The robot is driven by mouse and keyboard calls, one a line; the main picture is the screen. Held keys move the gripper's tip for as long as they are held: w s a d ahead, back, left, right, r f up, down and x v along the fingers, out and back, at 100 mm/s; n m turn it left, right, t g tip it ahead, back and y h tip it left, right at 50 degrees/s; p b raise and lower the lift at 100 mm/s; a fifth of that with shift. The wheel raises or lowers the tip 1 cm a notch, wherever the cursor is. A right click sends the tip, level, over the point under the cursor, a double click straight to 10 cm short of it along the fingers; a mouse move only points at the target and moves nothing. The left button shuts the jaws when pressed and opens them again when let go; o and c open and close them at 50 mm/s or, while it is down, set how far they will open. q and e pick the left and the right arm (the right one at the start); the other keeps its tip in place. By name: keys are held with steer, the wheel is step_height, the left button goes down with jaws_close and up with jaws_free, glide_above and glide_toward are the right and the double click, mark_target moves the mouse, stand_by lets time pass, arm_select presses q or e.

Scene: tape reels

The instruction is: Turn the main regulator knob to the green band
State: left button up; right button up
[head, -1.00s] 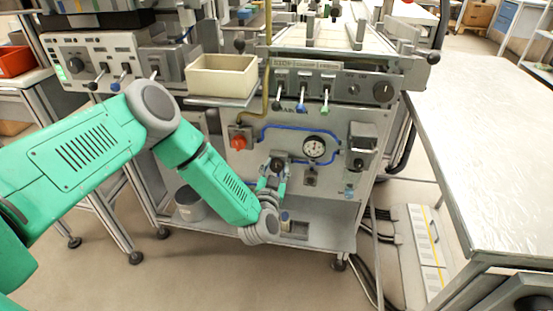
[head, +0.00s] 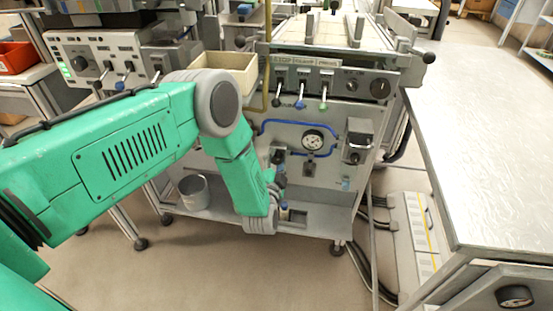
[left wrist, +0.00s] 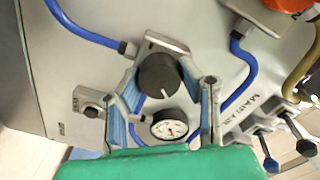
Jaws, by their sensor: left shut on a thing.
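The main regulator knob (left wrist: 159,76) is a dark round knob on a grey mount, with a blue hose on each side. My left gripper (left wrist: 170,88) has its two blue-lined fingers on either side of this knob and is shut on it. In the head view the gripper (head: 278,172) is at the front panel, partly hidden by my green forearm. The round white pressure gauge (head: 312,140) is right of the knob there, and it also shows between the fingers in the left wrist view (left wrist: 169,129). Its needle and any green band are too small to read. My right gripper is out of view.
Blue hose (head: 300,124) runs across the panel above the gauge. A grey box with a dark knob (head: 355,150) is at the panel's right. A metal bucket (head: 193,190) stands on the lower shelf. A cream bin (head: 231,72) sits above my arm. A metal-topped table (head: 475,140) is at right.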

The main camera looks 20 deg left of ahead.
arm_select(q)
steer(key=shift+s+d+f, duration=0.1)
steer(key=shift+f, duration=0.05)
stand_by(0.3)
steer(key=o, duration=1.1)
steer(key=v, duration=1.2)
steer(key=shift+f, duration=0.1)
